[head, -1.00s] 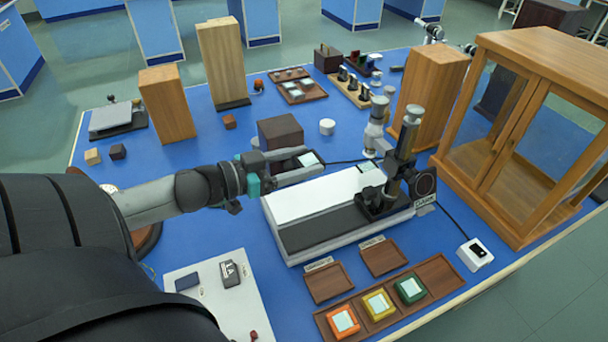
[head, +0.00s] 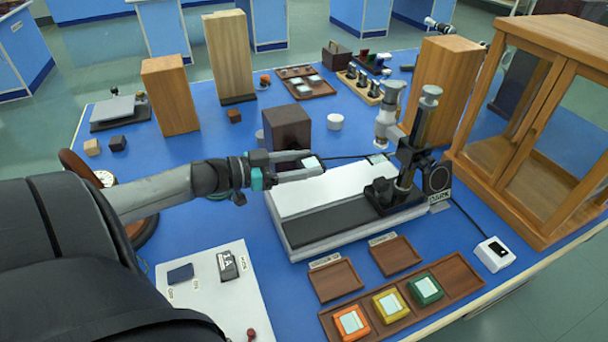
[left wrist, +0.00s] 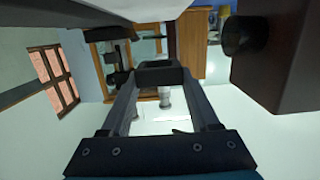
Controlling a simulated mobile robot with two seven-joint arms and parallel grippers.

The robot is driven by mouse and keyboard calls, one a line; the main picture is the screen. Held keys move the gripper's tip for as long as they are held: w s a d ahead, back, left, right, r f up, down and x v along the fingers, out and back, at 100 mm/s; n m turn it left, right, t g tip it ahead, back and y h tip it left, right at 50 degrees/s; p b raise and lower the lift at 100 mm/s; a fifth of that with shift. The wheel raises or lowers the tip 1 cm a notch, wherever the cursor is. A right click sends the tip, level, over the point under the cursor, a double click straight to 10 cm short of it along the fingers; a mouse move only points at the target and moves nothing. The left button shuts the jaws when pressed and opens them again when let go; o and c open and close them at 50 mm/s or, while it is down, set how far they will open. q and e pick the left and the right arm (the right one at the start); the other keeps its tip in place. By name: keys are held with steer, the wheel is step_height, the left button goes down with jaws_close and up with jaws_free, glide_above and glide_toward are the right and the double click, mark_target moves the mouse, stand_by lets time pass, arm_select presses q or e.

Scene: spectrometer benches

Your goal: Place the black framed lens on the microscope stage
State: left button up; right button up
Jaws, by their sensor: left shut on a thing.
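My left gripper (head: 306,167) reaches in from the left, shut on the black framed lens (head: 312,162), a small dark square frame with a pale centre. In the left wrist view the dark frame (left wrist: 160,70) sits between the fingertips. The lens is above the back left part of the white instrument base, apart from the microscope. The microscope (head: 386,127), with a pale tube, stands to its right. A small pale plate below the tube, which looks like the microscope stage (head: 378,159), is partly hidden by the base. My right gripper is out of view.
The long white base (head: 310,192) with a dark strip and black post (head: 408,150) lies in front of the microscope. A dark brown box (head: 287,128) stands just behind my gripper. A glazed wooden cabinet (head: 520,35) is at right. Wooden trays (head: 335,280) lie in front.

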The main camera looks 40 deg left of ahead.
mark_target(304, 192)
arm_select(q)
step_height(304, 192, down, 2)
steer(key=shift+f+b, duration=0.15)
steer(key=shift+b, duration=0.15)
step_height(304, 192, down, 4)
steer(key=shift+r+b, duration=0.15)
steer(key=shift+b, duration=0.75)
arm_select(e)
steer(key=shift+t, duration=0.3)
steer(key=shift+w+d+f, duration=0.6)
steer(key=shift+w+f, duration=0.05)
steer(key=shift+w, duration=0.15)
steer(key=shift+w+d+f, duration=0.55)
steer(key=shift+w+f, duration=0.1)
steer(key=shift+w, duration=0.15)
arm_select(q)
steer(key=o, duration=0.9)
steer(key=shift+f, duration=0.2)
steer(key=o, duration=0.4)
steer(key=shift+o, duration=0.3)
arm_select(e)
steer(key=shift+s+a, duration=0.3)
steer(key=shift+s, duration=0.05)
